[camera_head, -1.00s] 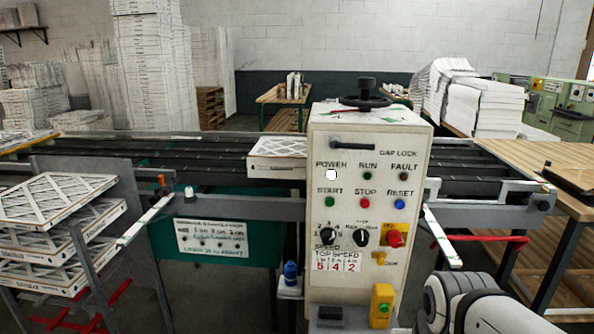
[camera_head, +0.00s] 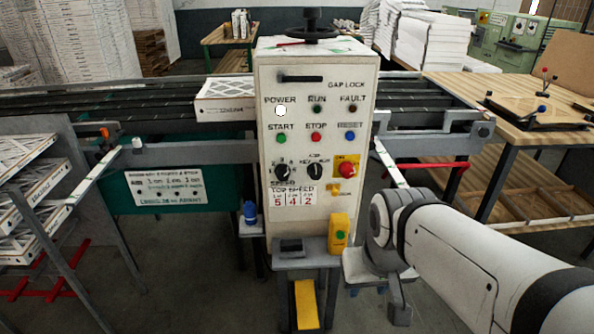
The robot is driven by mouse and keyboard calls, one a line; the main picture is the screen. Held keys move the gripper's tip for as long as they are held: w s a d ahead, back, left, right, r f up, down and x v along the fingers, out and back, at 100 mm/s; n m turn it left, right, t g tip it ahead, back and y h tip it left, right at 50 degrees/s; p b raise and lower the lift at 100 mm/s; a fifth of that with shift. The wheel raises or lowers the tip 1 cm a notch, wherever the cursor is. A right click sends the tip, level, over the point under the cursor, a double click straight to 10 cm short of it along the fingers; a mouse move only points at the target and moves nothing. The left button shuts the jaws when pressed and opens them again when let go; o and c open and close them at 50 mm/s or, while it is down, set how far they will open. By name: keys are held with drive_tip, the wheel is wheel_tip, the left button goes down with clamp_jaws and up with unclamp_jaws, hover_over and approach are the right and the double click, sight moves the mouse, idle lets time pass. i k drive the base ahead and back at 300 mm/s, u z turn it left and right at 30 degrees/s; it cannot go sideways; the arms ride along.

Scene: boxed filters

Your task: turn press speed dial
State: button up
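The press speed dial (camera_head: 283,172) is a round black knob labelled SPEED at the lower left of the cream control panel (camera_head: 267,92). A second black knob (camera_head: 315,171) sits to its right. A plate under the dial reads TOP SPEED with 5, 4, 2 in red (camera_head: 293,196). The dial's exact setting is too small to read. My white arm enters at the lower right, its nearest joint right of and below the panel. My gripper is not clearly seen in the head view. Nothing touches the dial.
A red knob on yellow (camera_head: 347,169) is right of the dials. Filter racks (camera_head: 30,190) stand left, a wooden table (camera_head: 500,90) right.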

sight(282, 172)
drive_tip(key=z, duration=2.15)
drive_tip(key=k, duration=1.3)
drive_tip(key=u, duration=2)
drive_tip(key=i, duration=1.05)
drive_tip(key=u, duration=0.05)
